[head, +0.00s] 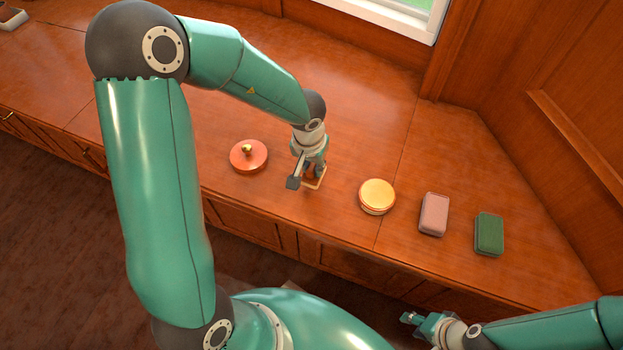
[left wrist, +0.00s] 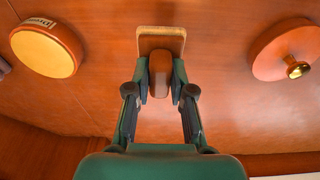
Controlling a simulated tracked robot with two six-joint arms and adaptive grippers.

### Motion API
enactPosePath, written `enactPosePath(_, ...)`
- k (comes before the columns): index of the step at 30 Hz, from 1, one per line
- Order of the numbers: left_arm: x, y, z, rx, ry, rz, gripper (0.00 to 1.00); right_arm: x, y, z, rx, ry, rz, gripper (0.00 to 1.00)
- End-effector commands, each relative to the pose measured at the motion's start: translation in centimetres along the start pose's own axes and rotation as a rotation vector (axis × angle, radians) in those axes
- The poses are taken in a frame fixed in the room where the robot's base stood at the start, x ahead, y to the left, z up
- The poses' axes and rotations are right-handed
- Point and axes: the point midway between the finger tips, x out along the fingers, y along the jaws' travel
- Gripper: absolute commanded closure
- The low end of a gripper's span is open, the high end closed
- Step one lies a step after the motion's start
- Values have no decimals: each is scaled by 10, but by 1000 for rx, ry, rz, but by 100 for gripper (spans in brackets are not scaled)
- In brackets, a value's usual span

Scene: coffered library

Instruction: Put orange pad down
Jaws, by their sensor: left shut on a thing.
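My left gripper (head: 308,178) is low over the wooden counter, between a red round lid and a yellow round tin. In the left wrist view its fingers (left wrist: 160,90) are shut on an orange-brown block (left wrist: 160,77), which I take as the orange pad. A tan rectangular plate (left wrist: 161,34) shows just beyond the block, its edge also visible in the head view (head: 316,184). I cannot tell whether block and plate are one piece, or whether the plate touches the counter. My right gripper (head: 409,318) is at the bottom, off the counter's front; its opening is unclear.
The red lid (head: 240,160) with a gold knob is left of my left gripper. The yellow tin (head: 377,194), a pink pad (head: 434,213) and a green pad (head: 489,233) stand to the right. The counter (head: 350,130) is bare behind them. A wall closes the right side.

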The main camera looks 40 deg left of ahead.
Motion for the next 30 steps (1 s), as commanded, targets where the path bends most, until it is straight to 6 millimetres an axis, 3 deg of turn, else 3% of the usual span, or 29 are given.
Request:
enactPosePath(9,41,-1,7,0,-2,-1,100,28,10,0,0,0,0,60)
enactPosePath(21,43,-1,7,-1,-2,-1,100,26,9,0,0,0,0,60)
enactPosePath(22,44,-1,7,-1,-1,-1,75,26,9,0,0,0,0,60)
enactPosePath(24,44,-1,7,-1,-1,-1,63,26,10,0,0,0,0,60)
enactPosePath(26,44,-1,7,-1,-1,-1,53,26,10,0,0,0,0,60)
enactPosePath(30,44,-1,7,-1,-1,-1,53,26,10,0,0,0,0,60)
